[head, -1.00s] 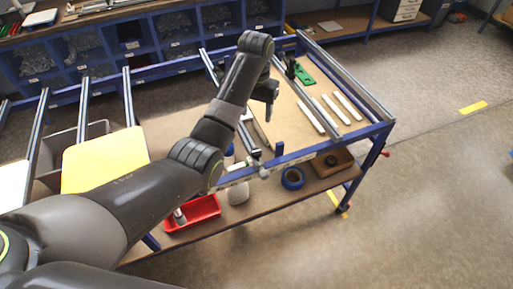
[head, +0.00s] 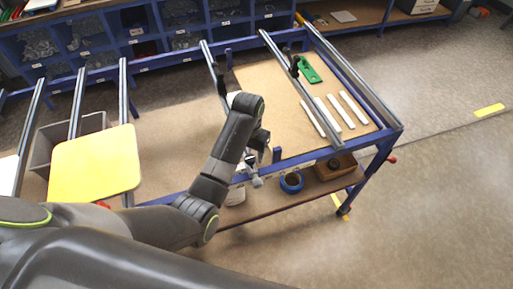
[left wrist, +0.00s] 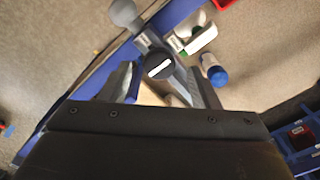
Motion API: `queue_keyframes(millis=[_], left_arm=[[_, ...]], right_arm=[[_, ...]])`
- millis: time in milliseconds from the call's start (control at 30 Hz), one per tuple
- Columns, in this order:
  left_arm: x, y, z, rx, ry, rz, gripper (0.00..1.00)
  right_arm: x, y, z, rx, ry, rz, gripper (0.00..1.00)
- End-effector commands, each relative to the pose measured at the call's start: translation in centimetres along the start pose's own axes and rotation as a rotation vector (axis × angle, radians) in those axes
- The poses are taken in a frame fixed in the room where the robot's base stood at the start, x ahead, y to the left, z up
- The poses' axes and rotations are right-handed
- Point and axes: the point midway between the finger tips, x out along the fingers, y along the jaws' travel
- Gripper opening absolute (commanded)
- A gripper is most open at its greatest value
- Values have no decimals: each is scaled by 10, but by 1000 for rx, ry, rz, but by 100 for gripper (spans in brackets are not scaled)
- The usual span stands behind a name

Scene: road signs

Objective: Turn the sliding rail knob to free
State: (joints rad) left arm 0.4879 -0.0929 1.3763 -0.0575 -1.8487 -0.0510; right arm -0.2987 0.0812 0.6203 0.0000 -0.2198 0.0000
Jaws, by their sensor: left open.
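My left gripper (head: 258,150) is over the front blue bar of the table frame (head: 310,155), beside the front end of a sliding rail (head: 210,62). A grey knob (head: 256,182) shows at that end, just below the gripper. In the left wrist view my left gripper (left wrist: 162,84) is open, its fingers on either side of a dark round end with a white mark (left wrist: 160,66). A grey ball-ended lever (left wrist: 124,14) sticks out beyond it. I cannot tell whether the fingers touch anything. My arm hides part of the rail. My right gripper is not in view.
A yellow panel (head: 95,165) lies across rails at the left. White strips (head: 328,113) and a green part (head: 309,68) are on the right of the table. Blue tape (head: 291,182) and a wooden box (head: 335,165) are on the lower shelf.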

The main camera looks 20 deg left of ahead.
Motion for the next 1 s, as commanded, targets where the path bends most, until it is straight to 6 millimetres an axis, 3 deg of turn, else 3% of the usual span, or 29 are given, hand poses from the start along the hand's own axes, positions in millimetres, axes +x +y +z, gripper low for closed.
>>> queue_keyframes(millis=[200,500,833,1000], left_arm=[[18,-2,11,-2,1,1,56],[19,-2,12,-2,1,0,55],[19,-2,12,-2,1,0,11],[19,-2,12,-10,2,1,11]], right_arm=[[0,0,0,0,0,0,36],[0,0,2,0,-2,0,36],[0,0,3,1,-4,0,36],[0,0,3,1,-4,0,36]])
